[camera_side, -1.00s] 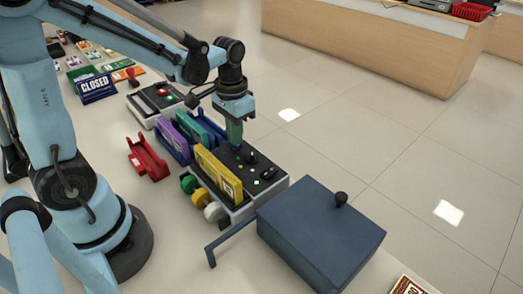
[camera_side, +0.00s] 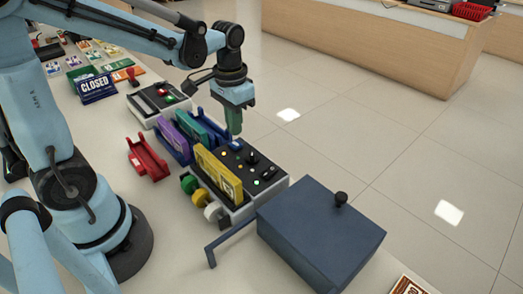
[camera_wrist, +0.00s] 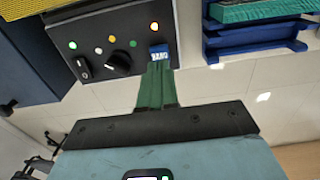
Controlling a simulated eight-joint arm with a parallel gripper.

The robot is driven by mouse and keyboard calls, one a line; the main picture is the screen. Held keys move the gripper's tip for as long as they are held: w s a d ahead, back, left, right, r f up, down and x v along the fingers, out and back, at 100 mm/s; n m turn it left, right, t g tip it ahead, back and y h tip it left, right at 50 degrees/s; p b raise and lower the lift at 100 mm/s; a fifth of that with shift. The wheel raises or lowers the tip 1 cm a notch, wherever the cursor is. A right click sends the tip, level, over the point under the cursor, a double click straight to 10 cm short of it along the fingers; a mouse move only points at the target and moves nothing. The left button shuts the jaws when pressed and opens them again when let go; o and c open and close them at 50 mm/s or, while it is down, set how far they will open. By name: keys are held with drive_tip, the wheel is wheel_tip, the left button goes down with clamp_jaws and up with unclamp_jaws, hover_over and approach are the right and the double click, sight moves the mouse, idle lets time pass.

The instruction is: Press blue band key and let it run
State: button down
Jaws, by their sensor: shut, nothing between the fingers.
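The blue band key (camera_side: 235,146) sits at the far corner of the machine's black control panel (camera_side: 262,172). In the wrist view the blue key (camera_wrist: 159,52) carries white lettering. My gripper (camera_side: 234,132) is shut and empty, its green fingers pointing down just above the key with a small gap in the side view. In the wrist view the fingertips (camera_wrist: 160,65) lie beside the key and may cover its near edge. A green lamp (camera_wrist: 73,45) is lit near the panel's other end.
A black knob (camera_wrist: 118,63) and a rocker switch (camera_wrist: 83,68) share the panel. A dark blue box (camera_side: 318,230) with a knob stands at the front right.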

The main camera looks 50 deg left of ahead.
sight(236, 144)
drive_tip(key=shift+r, duration=2.8)
drive_tip(key=shift+s+d+f+t, duration=0.15)
drive_tip(key=shift+s+d+t, duration=0.55)
drive_tip(key=shift+t, duration=0.5)
drive_tip(key=shift+s+d+f+t, duration=0.2)
drive_tip(key=shift+s+d+t, duration=0.25)
drive_tip(key=shift+s+t, duration=0.55)
drive_tip(key=shift+s+d+f+t, duration=0.15)
drive_tip(key=shift+s+d+t, duration=0.4)
drive_tip(key=shift+t, duration=0.85)
